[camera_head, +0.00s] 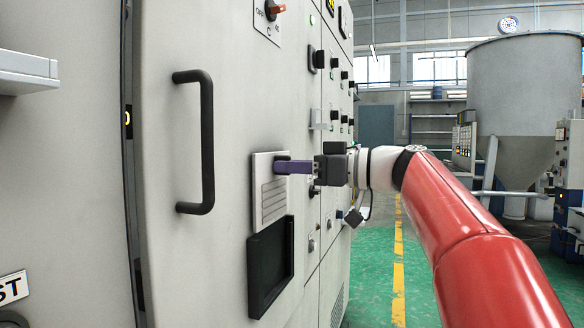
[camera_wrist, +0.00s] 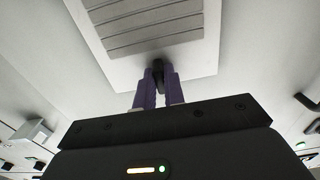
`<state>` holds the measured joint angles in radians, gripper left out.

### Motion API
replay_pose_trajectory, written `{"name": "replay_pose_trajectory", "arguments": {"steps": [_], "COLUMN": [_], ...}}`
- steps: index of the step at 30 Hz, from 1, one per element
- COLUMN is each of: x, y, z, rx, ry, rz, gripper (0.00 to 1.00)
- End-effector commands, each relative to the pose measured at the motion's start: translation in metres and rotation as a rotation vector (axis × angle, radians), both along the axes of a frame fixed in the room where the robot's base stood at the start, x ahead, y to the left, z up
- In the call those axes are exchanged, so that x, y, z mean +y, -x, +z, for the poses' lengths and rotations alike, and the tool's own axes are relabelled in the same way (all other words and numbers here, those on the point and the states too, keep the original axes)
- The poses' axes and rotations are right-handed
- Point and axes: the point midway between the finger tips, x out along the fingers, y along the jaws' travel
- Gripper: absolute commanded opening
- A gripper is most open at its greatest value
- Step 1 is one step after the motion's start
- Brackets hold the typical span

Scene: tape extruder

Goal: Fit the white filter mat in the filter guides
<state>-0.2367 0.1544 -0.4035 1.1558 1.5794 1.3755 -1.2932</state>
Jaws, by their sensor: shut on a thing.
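My gripper (camera_head: 280,167) reaches in from the right to a light grey louvred cover (camera_head: 270,205) on the cabinet front. Its purple fingers, also in the wrist view (camera_wrist: 158,88), are closed on a small black tab (camera_wrist: 158,68) at the edge of the louvred cover (camera_wrist: 150,30). A black rectangular frame (camera_head: 254,272) with a dark recess sits directly below the cover in the head view. I cannot make out filter guides inside it. I see no white filter mat in either view.
A black door handle (camera_head: 207,140) stands out from the cabinet (camera_head: 165,250) left of the cover. Knobs and switches (camera_head: 334,115) line the panels farther right. The green floor (camera_head: 375,270) is clear, and a large grey tank (camera_head: 525,95) stands behind.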

Motion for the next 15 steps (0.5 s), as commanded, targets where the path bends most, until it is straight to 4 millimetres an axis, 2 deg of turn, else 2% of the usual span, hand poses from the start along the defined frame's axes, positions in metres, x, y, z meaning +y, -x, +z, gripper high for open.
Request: {"name": "replay_pose_trajectory", "arguments": {"steps": [15], "x": [0.0], "y": [0.0], "z": [-0.014], "rx": [-0.001], "ry": [-0.001], "rz": [0.0], "gripper": [0.0]}}
